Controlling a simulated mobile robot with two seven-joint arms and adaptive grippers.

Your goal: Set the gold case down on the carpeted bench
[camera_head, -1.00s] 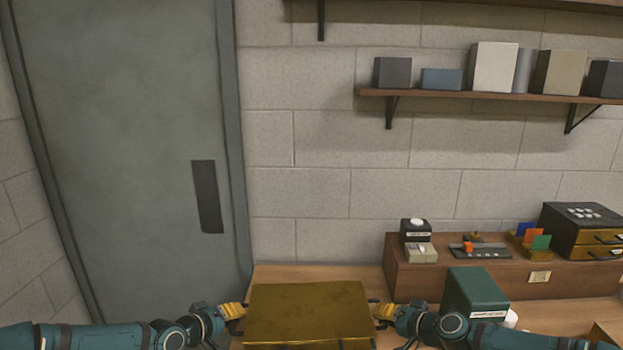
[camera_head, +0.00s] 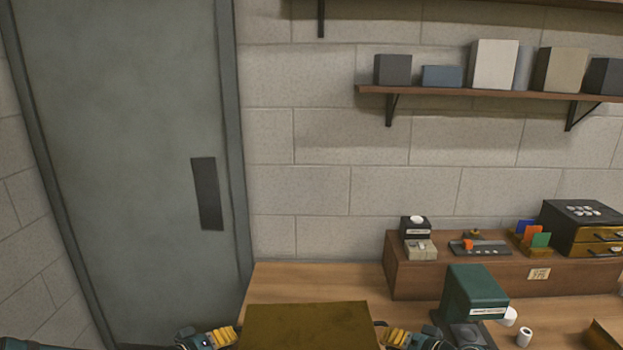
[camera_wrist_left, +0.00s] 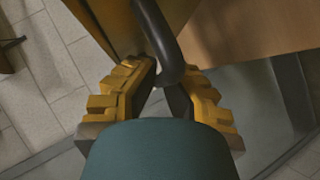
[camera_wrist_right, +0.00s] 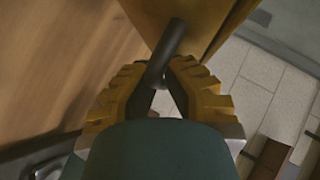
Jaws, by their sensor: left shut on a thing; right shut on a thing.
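The gold case (camera_head: 306,326) is at the bottom centre of the head view, its lower part cut off by the frame. My left gripper (camera_head: 228,335) is at its left side, shut on a dark handle (camera_wrist_left: 152,30) of the case in the left wrist view. My right gripper (camera_head: 388,336) is at its right side, shut on the other dark handle (camera_wrist_right: 169,45) in the right wrist view. The case looks roughly level between them. Its underside is hidden. No carpeted surface can be made out in these frames.
A wooden bench top (camera_head: 320,284) lies behind the case. A grey door (camera_head: 120,150) is on the left.

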